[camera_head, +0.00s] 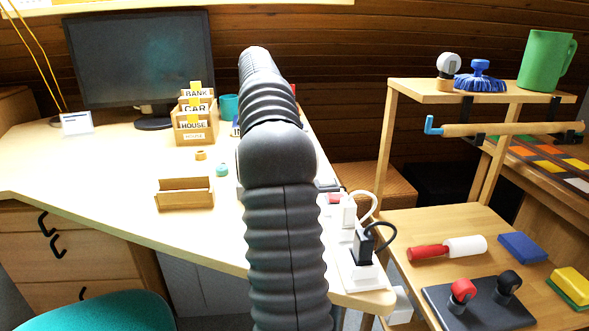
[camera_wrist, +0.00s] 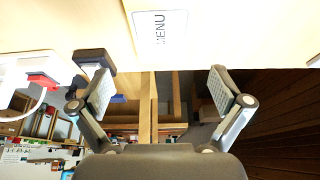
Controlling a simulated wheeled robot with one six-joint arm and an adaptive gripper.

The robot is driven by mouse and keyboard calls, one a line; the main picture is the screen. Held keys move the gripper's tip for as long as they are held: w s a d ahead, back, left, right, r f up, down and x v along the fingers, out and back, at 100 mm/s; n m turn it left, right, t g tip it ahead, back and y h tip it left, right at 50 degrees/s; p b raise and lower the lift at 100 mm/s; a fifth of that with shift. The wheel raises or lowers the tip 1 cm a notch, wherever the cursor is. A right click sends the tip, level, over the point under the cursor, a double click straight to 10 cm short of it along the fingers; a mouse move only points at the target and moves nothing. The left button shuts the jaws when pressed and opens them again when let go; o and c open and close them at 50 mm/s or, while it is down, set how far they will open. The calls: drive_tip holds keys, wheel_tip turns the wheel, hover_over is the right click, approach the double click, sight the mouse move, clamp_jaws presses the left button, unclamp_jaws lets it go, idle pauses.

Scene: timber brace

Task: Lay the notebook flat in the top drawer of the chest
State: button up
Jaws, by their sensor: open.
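I cannot make out the notebook in either view; my arm covers part of the desk in the head view. The chest (camera_head: 28,267) stands under the left end of the desk, with black handles on its wooden drawer fronts. The drawers look shut; the uppermost front (camera_head: 22,217) is just under the desk top. My gripper (camera_wrist: 160,92) is open in the wrist view, with nothing between its fingers. A white MENU card (camera_wrist: 161,37) is beyond the fingertips on a pale surface. The head view hides my gripper behind my arm.
The desk (camera_head: 105,165) holds a monitor (camera_head: 140,60), labelled wooden boxes (camera_head: 195,120), a small wooden tray (camera_head: 184,193) and a power strip (camera_head: 362,270). A teal chair (camera_head: 100,312) stands before the chest. A shelf unit (camera_head: 420,92) with tools is at the right.

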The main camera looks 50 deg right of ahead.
drive_tip(key=shift+b+x, duration=0.35)
drive_tip(key=shift+x, duration=2.6)
drive_tip(key=shift+w+a+f, duration=0.1)
drive_tip(key=shift+w+f, duration=0.1)
drive_tip(key=shift+f, duration=0.1)
drive_tip(key=c, duration=1.3)
